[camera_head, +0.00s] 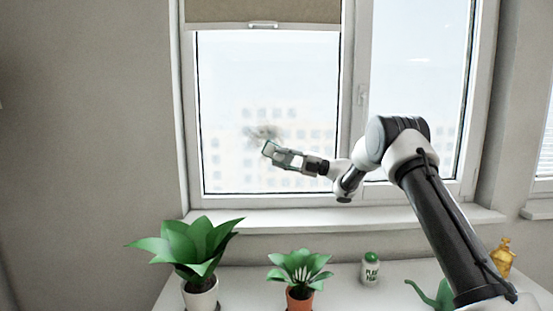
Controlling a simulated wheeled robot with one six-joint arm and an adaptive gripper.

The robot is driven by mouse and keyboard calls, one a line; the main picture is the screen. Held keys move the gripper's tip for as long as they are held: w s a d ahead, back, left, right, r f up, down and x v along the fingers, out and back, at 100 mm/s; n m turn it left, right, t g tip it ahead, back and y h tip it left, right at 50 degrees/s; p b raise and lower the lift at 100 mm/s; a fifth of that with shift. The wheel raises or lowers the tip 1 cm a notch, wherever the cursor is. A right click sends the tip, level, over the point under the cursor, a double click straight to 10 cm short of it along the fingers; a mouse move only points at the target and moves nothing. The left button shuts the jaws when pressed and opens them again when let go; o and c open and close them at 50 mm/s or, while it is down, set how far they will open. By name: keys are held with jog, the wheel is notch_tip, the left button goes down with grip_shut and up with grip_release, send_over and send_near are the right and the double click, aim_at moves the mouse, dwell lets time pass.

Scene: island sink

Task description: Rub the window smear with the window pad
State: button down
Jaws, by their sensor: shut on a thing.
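The window smear (262,131) is a grey-brown smudge on the lower part of the left window pane. My gripper (273,151) reaches in from the right in front of the pane, just below and over the lower edge of the smear. It is shut on the window pad (267,147), a small piece with a green edge at the fingertips. The pad is at or close to the glass; I cannot tell whether it touches. Part of the smear may be hidden behind the gripper.
A white sill (330,221) runs below the window. On the surface beneath stand a large potted plant (190,250), a smaller plant (299,268), a plant-food bottle (370,269), a green watering can (436,296) and an amber bottle (502,258). A blind (262,11) covers the pane's top.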

jog(key=shift+d+r, duration=0.2)
jog(key=shift+r, duration=1.35)
jog(key=shift+a+f, duration=0.15)
jog(key=shift+a, duration=0.4)
jog(key=shift+a+f, duration=0.15)
jog(key=shift+a, duration=7.05)
jog(key=shift+s+d+r, duration=1.1)
jog(key=shift+s+d, duration=0.05)
jog(key=shift+d, duration=7.5)
jog(key=x, duration=1)
jog(key=shift+s+a, duration=0.4)
jog(key=shift+a, duration=0.05)
